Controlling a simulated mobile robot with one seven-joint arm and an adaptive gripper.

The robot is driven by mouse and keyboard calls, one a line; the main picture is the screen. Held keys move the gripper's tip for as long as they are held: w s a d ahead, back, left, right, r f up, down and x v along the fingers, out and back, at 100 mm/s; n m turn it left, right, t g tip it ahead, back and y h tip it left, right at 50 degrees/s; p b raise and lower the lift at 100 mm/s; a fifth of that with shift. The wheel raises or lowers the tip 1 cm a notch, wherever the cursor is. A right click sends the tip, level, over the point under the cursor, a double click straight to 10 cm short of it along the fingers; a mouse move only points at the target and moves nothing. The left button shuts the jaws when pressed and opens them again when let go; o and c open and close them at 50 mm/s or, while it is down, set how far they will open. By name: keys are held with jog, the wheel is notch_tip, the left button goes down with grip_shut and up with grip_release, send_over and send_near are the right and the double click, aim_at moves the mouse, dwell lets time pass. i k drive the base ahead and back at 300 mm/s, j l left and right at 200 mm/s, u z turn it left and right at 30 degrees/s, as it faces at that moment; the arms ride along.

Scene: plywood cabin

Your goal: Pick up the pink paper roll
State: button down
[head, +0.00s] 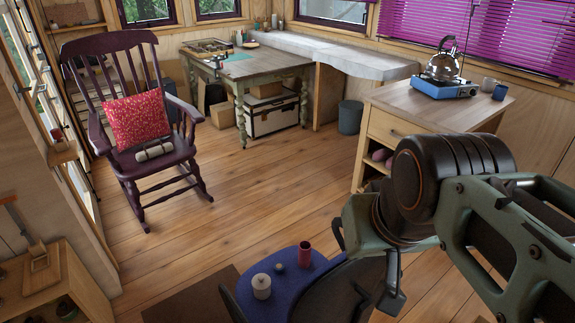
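My gripper (366,272) hangs from my arm to the right of the cylinder, pointing down. Its two fingers are spread apart, with nothing seen between them. The gripper is apart from the cylinder in the picture; its height above the seat is hard to tell.
A pale lidded pot (261,286) and a small olive ball (279,267) share the seat. Dark curved chair parts (335,295) stand at its right. A wooden cabinet (385,125) bears a kettle (443,62). A rocking chair (125,165) stands left. The middle floor is clear.

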aim_at(304, 247)
jog(key=j+z, duration=0.3)
jog(key=j, duration=0.35)
jog(key=k+j+z, duration=0.1)
jog(key=k+j, duration=0.1)
jog(key=k, duration=0.5)
